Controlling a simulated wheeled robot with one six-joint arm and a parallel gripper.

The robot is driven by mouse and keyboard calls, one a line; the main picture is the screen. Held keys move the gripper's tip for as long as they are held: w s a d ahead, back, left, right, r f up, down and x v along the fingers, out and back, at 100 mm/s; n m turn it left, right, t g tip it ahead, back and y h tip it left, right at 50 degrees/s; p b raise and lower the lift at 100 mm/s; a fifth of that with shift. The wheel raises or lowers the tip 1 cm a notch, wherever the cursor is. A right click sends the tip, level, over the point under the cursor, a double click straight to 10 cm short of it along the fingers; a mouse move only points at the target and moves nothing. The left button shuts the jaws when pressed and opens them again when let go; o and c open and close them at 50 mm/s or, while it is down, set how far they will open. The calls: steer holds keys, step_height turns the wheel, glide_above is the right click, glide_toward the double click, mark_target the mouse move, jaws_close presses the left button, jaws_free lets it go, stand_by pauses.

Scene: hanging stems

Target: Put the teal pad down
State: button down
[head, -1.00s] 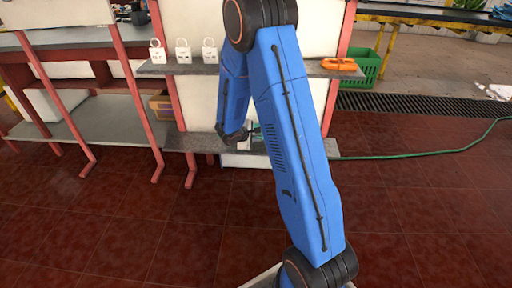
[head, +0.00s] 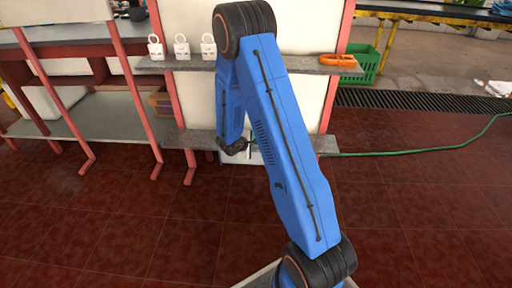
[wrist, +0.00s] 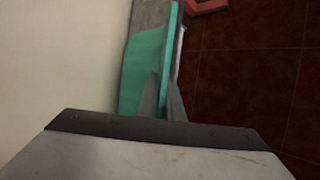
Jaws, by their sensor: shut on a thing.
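The teal pad (wrist: 147,68) is a flat piece in the wrist view, standing out beyond my gripper. My gripper (wrist: 163,88) is shut on its near end, with the grey fingers at the pad's lower right. A grey slab surface, which looks like the lower shelf (wrist: 146,14), shows behind the pad's far end. I cannot tell whether pad and shelf touch. In the head view my blue arm hides most of the gripper and pad; the arm reaches to the lower shelf (head: 195,140).
A pale panel (wrist: 60,60) stands close on the left in the wrist view. A green crate (head: 366,64) and hose (head: 420,150) are at right.

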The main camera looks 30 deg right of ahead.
steer(key=shift+f, duration=0.1)
steer(key=c, duration=1.9)
jaws_free()
steer(key=v, duration=1.2)
steer(key=s+d+r+m+g+y, duration=0.15)
steer(key=s+r+m, duration=0.45)
steer(key=s+r, duration=1.05)
steer(key=s+a+r+m+y, duration=0.1)
steer(key=s+a+r+y, duration=0.1)
steer(key=s, duration=0.4)
steer(key=s+a+r+m+t+y, duration=0.1)
steer(key=s+a+r+y, duration=0.2)
steer(key=s+a+r, duration=0.2)
steer(key=s+a+r+m+t+y, duration=0.1)
steer(key=s+a+r, duration=0.3)
steer(key=s, duration=0.4)
steer(key=shift+s+a+r+y, duration=0.1)
steer(key=shift+s+a+y, duration=0.1)
steer(key=shift+a+y, duration=0.4)
